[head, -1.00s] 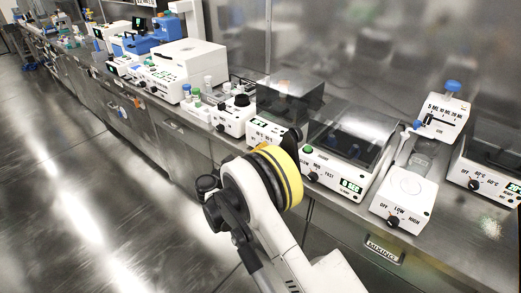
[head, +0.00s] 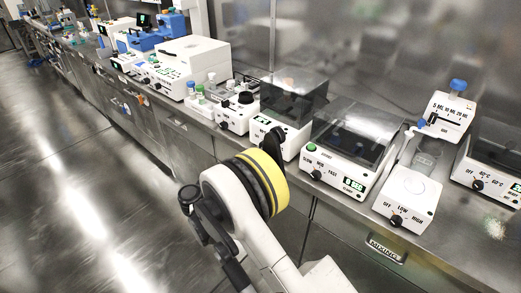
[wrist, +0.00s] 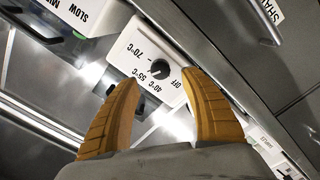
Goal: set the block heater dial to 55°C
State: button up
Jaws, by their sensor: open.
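The block heater (head: 293,101) is a white box with a dark see-through cover on the bench in the head view. My arm hides part of its front. In the wrist view its white front panel (wrist: 128,65) shows upside down, with OFF, 40°C, 55°C and 70°C marks around a small black dial (wrist: 160,72). I cannot tell for sure which mark the dial points to. My gripper (wrist: 158,80) is open and empty, its two yellow fingers apart, with the dial appearing between their tips. Contact is not visible. In the head view my gripper (head: 273,145) is mostly hidden by my wrist.
A white device with a SLOW/FAST dial and green display (head: 338,165) stands just right of the heater. A white device with a black round top (head: 238,112) stands to its left. A LOW/HIGH stirrer (head: 408,197) is farther right. Steel drawers lie below; the floor at left is clear.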

jog(key=v, duration=0.4)
jog(key=shift+s+a, duration=0.3)
jog(key=s+d+r+g+y, duration=0.25)
jog(key=d+r, duration=0.45)
jog(key=d, duration=0.4)
jog(key=s+d+r+g+y, duration=0.15)
jog(key=d+r+g, duration=0.35)
jog(key=d, duration=0.5)
jog(key=s+d+m+y, duration=0.1)
jog(key=s+d+y, duration=0.2)
jog(key=s, duration=0.9)
jog(key=s+d+r+m+y, duration=0.1)
jog(key=s+d+y, duration=0.3)
jog(key=s, duration=0.9)
jog(key=shift+s+d+r+m, duration=0.25)
jog(key=shift+d+m, duration=0.05)
jog(key=shift+d, duration=0.05)
